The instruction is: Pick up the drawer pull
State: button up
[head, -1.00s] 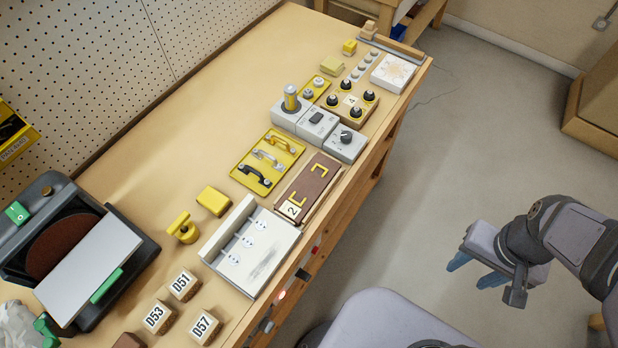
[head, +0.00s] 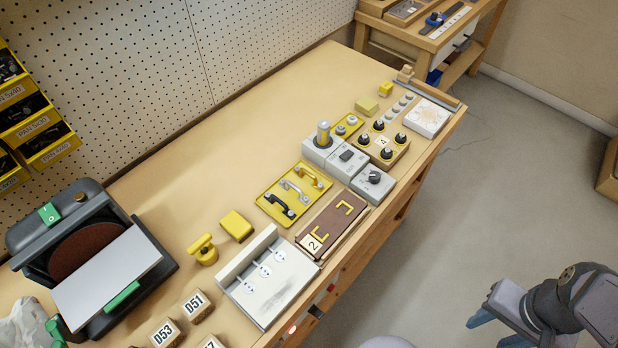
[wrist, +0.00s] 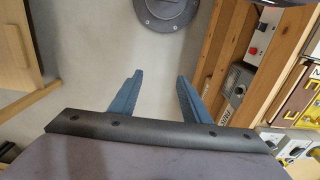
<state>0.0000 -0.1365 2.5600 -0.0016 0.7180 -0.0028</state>
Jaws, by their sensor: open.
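Three drawer pulls lie side by side on a yellow plate (head: 268,206) on the bench in the head view: a yellow pull (head: 305,173), a silver pull (head: 293,190) and a black pull (head: 281,204). A brown board (head: 328,226) marked 2, with two yellow bracket shapes on it, lies just in front of the plate. My gripper (head: 490,331) is at the lower right, out over the floor and well apart from the bench. In the wrist view my gripper (wrist: 159,77) is open, with nothing between its blue fingers.
A disc sander (head: 90,250) fills the left end. The bench behind the plate is clear.

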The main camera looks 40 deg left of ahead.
dwell(0.3)
jog(key=c, duration=0.3)
